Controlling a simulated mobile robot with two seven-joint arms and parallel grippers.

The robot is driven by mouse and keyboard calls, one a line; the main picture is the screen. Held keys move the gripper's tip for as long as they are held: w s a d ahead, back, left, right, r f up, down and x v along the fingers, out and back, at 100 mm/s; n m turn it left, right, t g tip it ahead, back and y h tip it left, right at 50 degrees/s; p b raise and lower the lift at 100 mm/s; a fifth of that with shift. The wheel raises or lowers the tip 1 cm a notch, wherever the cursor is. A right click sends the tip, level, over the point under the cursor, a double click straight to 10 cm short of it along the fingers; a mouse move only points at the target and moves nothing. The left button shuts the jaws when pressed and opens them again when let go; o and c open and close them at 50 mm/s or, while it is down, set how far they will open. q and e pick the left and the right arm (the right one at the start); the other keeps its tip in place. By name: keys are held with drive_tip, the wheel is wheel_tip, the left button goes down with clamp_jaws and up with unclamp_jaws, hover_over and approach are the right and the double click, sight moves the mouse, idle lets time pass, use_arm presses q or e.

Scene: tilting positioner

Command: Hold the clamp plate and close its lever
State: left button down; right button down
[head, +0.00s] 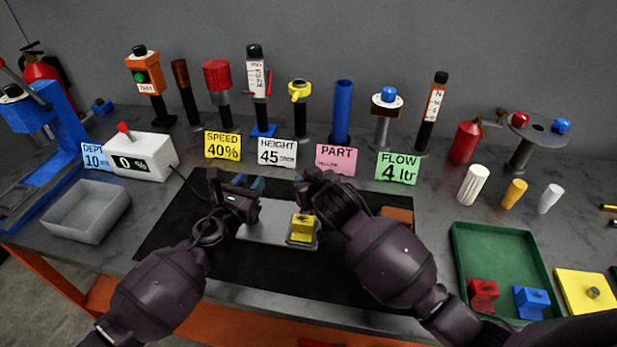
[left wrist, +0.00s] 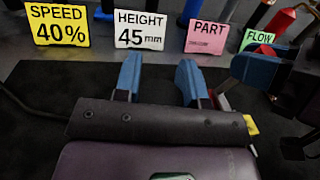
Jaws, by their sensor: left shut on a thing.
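The clamp plate (head: 265,222) is a pale grey plate lying on the black mat, with a yellow block (head: 302,228) on its right part. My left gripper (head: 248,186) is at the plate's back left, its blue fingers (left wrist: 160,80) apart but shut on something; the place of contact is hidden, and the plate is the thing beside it. My right gripper (head: 312,182) is over the plate's back right, behind the yellow block. Its fingertips are hidden in the head view. In the left wrist view a thin grey and red piece (left wrist: 222,100), perhaps the lever, stands close to it.
A row of tools on stands and label cards lines the back, with a white readout box (head: 140,158) at left. A grey bin (head: 88,211) stands left of the mat. A green tray (head: 499,262) with red and blue blocks is at right. An orange-brown piece (head: 397,214) lies on the mat.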

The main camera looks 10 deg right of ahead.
drive_tip(key=shift+s+f, duration=0.15)
idle(0.3)
drive_tip(key=c, duration=0.9)
unclamp_jaws()
drive_tip(key=shift+s, duration=0.1)
drive_tip(key=v, duration=1.2)
